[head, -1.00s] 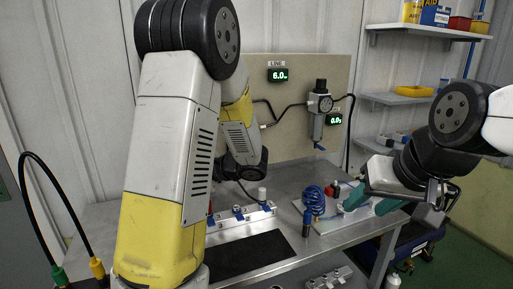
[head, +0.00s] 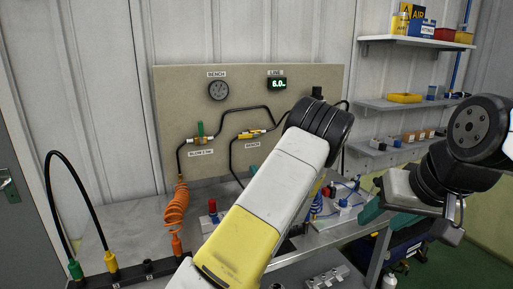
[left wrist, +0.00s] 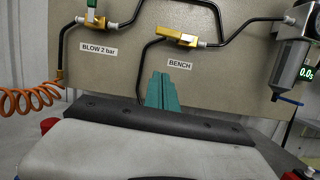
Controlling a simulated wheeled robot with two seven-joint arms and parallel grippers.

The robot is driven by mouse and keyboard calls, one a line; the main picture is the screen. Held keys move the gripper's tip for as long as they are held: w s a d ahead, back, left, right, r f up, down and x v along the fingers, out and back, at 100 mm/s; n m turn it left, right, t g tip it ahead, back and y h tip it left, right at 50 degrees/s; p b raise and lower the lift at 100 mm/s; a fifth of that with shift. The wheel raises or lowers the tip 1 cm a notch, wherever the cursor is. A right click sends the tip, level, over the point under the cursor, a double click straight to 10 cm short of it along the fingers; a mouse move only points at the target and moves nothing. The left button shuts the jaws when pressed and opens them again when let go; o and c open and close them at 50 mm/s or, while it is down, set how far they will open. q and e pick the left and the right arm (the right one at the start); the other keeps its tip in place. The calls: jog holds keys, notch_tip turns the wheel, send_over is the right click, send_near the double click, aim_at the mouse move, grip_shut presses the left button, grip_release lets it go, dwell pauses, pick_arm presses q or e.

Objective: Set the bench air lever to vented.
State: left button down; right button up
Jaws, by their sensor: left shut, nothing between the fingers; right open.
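The bench air valve (head: 252,133) is on the panel above the BENCH label, its yellow lever lying roughly along the pipe. It also shows in the left wrist view (left wrist: 178,38). My left gripper (head: 254,169) is shut and empty, just below the BENCH label; my own arm hides most of it in the head view. In the left wrist view its teal fingers (left wrist: 168,88) point up at the panel, below and apart from the valve. My right gripper (head: 383,208) is open and empty over the right end of the bench.
The BLOW 2 bar valve (head: 199,140) with an upright green lever is left of the bench valve, with an orange coiled hose (head: 176,207) below. A BENCH gauge (head: 218,90) and LINE display (head: 278,84) are above. The filter unit (left wrist: 293,65) stands right of the valve.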

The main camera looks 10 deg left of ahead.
aim_at(245, 136)
pick_arm(q)
jog(key=w+a+r, duration=0.5)
jog(key=w+r, duration=0.1)
jog(key=w, duration=0.2)
jog(key=shift+a+r, duration=0.2)
jog(key=shift+r, duration=0.05)
jog(key=shift+d, duration=0.1)
dwell(0.3)
